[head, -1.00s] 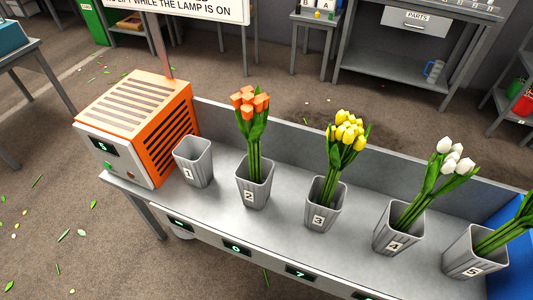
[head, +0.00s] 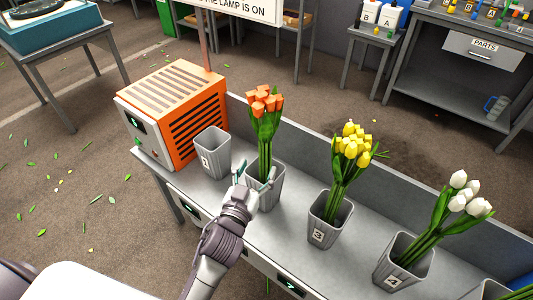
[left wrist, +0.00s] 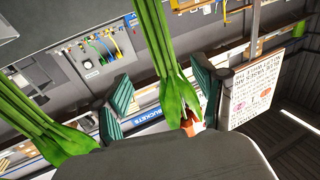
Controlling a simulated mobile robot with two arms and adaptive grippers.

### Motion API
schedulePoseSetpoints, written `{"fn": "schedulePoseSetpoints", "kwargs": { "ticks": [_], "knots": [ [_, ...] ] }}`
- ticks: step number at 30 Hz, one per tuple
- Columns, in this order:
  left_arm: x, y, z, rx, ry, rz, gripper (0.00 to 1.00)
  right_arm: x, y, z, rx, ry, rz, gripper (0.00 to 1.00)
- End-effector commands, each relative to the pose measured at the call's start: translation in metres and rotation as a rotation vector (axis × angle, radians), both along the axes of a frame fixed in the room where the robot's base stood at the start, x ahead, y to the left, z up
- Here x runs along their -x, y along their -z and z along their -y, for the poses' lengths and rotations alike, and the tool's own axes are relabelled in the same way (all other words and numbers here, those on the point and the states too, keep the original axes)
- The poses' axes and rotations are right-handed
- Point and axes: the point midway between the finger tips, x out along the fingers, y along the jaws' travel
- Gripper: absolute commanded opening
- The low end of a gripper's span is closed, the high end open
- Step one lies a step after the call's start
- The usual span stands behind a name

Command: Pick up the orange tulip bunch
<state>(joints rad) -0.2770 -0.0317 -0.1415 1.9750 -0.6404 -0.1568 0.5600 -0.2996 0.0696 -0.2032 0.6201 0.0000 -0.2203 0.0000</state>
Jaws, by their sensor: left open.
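The orange tulip bunch (head: 265,130) stands upright in the second grey bucket (head: 268,190) on the bench, its orange heads up and green stems below. My left gripper (head: 254,173) is open in front of that bucket at the height of its rim, with a teal finger on either side of the stems in the picture. In the left wrist view, the green stems (left wrist: 160,40) pass between the open fingers (left wrist: 160,88), nearer the right one, and an orange head (left wrist: 193,126) shows below. Whether the fingers touch the stems cannot be told. My right gripper is not in view.
An empty bucket (head: 212,152) stands left of the orange bunch, beside the orange lamp box (head: 180,115). The yellow bunch (head: 352,150) in bucket 3 and white bunch (head: 455,205) in bucket 4 stand to the right. A low back wall (head: 400,180) runs behind the buckets.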

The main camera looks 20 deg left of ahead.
Motion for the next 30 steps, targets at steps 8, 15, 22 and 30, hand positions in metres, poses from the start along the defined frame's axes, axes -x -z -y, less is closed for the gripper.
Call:
{"fn": "schedulePoseSetpoints", "kwargs": {
  "ticks": [8,15,22,30],
  "knots": [
    [-0.032,0.0,0.001,-0.001,0.001,0.0,0.7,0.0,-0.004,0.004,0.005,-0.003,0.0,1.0],
    [-0.062,0.0,-0.005,-0.002,0.0,-0.001,0.7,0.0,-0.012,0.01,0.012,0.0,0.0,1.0],
    [-0.084,0.002,-0.005,0.0,0.0,-0.001,0.7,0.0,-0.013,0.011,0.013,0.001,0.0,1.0],
    [-0.084,0.002,-0.005,0.0,0.0,-0.001,0.62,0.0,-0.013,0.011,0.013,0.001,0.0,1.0]
  ]
}}
